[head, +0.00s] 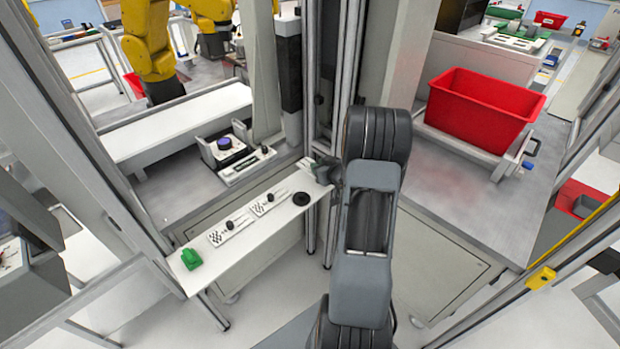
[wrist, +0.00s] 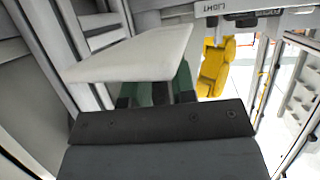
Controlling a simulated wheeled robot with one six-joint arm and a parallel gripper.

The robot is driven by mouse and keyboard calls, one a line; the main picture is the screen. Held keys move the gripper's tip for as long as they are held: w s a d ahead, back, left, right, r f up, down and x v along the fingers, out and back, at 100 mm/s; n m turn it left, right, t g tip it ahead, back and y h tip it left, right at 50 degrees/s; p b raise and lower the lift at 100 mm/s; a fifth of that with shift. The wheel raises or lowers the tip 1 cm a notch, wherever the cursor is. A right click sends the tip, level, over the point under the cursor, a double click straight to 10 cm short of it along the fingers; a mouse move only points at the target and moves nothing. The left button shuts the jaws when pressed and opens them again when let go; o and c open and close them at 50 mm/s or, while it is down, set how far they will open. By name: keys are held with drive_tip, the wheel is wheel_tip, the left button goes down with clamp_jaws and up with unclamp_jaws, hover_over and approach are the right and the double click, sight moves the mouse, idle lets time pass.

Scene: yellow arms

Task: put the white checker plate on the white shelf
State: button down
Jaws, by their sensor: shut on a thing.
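My gripper (head: 325,172) is at the right end of the white shelf (head: 205,268) in the head view, partly behind my own arm. In the wrist view its dark green fingers (wrist: 155,94) are shut on a flat white plate (wrist: 130,57). The face of this plate that shows is plain, with no checker pattern in sight. I cannot make out the held plate in the head view. Two white plates with black checks and dark knobs, a left one (head: 220,238) and a right one (head: 262,209), lie on the shelf.
A green block (head: 191,259) sits at the shelf's left end and a black disc (head: 301,198) near its right end. Grey posts stand close behind my gripper. A red bin (head: 484,105) is on the right bench. Between the right plate and disc is a small bare strip.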

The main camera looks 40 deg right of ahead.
hover_over(313, 184)
drive_tip(key=f, duration=0.5)
drive_tip(key=shift+s+a, duration=0.1)
drive_tip(key=shift+s, duration=0.1)
drive_tip(key=shift+w+f+p, duration=0.15)
drive_tip(key=shift+f+p, duration=0.3)
drive_tip(key=shift+f, duration=1.25)
drive_tip(key=shift+f, duration=0.2)
drive_tip(key=c, duration=0.9)
unclamp_jaws()
drive_tip(key=shift+c, duration=0.2)
drive_tip(key=shift+r, duration=0.15)
